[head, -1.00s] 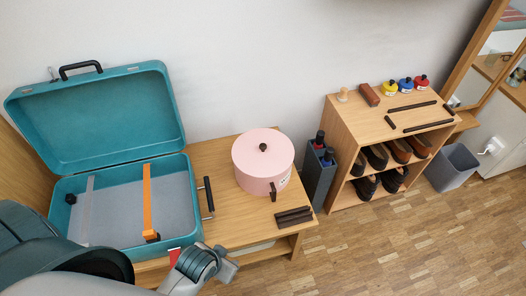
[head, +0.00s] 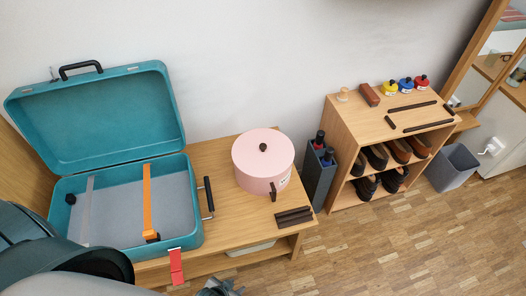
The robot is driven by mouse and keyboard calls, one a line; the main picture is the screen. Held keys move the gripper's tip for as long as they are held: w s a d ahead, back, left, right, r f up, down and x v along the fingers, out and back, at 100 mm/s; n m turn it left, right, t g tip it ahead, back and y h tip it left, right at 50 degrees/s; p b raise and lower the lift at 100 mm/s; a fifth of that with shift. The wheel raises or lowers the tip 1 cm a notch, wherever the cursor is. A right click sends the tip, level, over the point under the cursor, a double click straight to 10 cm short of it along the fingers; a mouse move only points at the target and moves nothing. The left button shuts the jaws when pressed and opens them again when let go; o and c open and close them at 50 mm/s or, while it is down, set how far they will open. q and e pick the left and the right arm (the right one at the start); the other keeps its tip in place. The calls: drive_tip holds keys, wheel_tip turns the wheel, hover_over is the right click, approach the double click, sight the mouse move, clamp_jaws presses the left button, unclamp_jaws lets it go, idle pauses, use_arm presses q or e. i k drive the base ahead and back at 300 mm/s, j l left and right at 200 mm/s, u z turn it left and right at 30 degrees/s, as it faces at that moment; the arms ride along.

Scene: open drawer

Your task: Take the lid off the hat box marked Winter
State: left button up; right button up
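A round pink hat box (head: 256,183) stands upright on the wooden bench. My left gripper (head: 222,288) is at the bottom edge, below and in front of the bench, apart from the box. It is mostly cut off, so its opening is unclear. My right gripper is not in view.
An open teal suitcase (head: 190,241) fills the bench's left part, its handle (head: 208,196) near the box. Dark bars (head: 293,217) lie at the bench's right end. A grey bottle holder (head: 318,182) and a shoe shelf (head: 340,124) stand to the right.

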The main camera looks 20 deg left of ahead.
sight(259, 153)
drive_tip(key=i+l, duration=0.15)
drive_tip(key=l, duration=0.2)
drive_tip(key=i+l, duration=0.15)
drive_tip(key=l, duration=0.15)
drive_tip(key=i+l, duration=0.15)
drive_tip(key=l, duration=0.2)
drive_tip(key=i+l, duration=0.15)
drive_tip(key=l, duration=0.15)
drive_tip(key=i+l, duration=0.15)
drive_tip(key=l, duration=0.2)
drive_tip(key=u, duration=1.25)
